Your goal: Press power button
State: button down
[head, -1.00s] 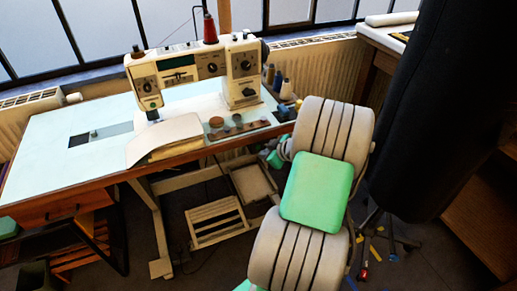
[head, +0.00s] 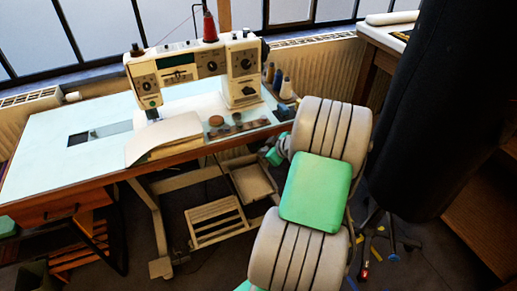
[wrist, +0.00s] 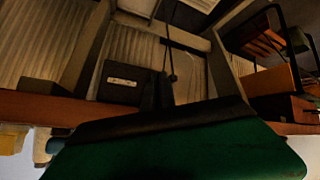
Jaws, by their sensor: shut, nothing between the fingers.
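A cream sewing machine (head: 195,72) stands on the pale blue table (head: 50,140) in the head view. Its front has several dark dials, and a small green spot (head: 151,103) shows low on its left end. I cannot tell which part is the power button. My gripper (wrist: 163,88) shows in the wrist view as a dark, narrow shape beyond my green hand; it looks shut and empty. In the head view my arm hides most of it, at the table's front right edge, below and right of the machine. The wrist view shows the table's brown edge and the space under it, not the machine.
Spools (head: 280,82) stand right of the machine, and a red thread cone (head: 210,26) stands on top. A cloth or paper pile (head: 165,137) lies at the table's front edge. A large black form (head: 440,110) stands close on my right. A slatted pedal (head: 215,222) is under the table.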

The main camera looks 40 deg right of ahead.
jog(key=shift+w+d+b, duration=0.15)
jog(key=shift+w+b, duration=0.15)
jog(key=shift+w, duration=0.15)
dwell(0.6)
jog(key=shift+s, duration=0.1)
jog(key=shift+s+a, duration=0.3)
jog(key=shift+s, duration=0.5)
jog(key=shift+s, duration=0.1)
jog(key=s, duration=0.1)
jog(key=s+a, duration=0.1)
jog(key=s, duration=0.3)
jog(key=shift+s+a, duration=0.25)
jog(key=shift+a, duration=0.1)
